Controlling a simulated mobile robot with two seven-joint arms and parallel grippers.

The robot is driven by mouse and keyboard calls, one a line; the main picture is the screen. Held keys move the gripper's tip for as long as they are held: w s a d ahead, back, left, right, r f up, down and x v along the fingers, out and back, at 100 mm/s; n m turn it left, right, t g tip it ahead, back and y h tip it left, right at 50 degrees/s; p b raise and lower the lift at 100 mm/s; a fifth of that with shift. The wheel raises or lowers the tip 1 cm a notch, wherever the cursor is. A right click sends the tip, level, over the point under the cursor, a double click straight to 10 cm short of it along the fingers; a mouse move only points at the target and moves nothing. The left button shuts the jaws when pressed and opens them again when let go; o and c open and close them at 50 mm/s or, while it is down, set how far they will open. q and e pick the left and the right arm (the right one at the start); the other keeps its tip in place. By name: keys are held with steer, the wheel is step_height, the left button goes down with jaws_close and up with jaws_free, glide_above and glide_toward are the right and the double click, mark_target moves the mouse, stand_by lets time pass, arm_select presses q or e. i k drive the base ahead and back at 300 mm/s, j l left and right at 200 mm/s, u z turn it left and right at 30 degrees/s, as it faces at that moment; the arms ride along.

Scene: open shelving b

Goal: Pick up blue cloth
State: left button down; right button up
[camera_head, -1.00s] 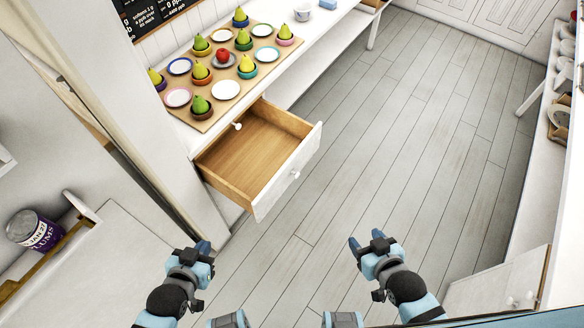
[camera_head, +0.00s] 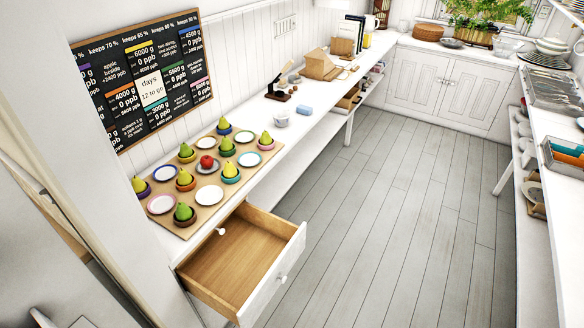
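A small light-blue item (camera_head: 305,111) lies on the long white counter, to the right of a white cup (camera_head: 281,119). It is too small to tell whether it is a folded cloth. A tray at the right edge holds orange and blue items (camera_head: 567,151), also unclear in kind. Neither of my grippers shows in the head view now.
An empty drawer (camera_head: 238,262) stands open below the left counter. A wooden board (camera_head: 190,219) above it holds pears, an apple and small plates. Shelving (camera_head: 536,247) lines the right side. The grey floor (camera_head: 390,220) between is clear.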

mark_target(305, 111)
steer(key=i+l+z, duration=0.3)
steer(key=i, duration=0.35)
steer(key=i+l+z, duration=0.3)
steer(key=i, duration=0.4)
steer(key=i+z, duration=0.3)
steer(key=i, duration=0.4)
steer(key=i+u, duration=0.35)
steer(key=i+l+u, duration=0.2)
steer(key=i+u, duration=0.2)
steer(key=i+l+u, duration=0.5)
steer(key=u, duration=0.3)
steer(key=i+l+u, duration=0.15)
steer(key=u, duration=0.25)
steer(key=i+l+u, duration=0.1)
steer(key=l+u, duration=0.35)
steer(key=i+l+u, duration=0.1)
steer(key=l+u, duration=0.75)
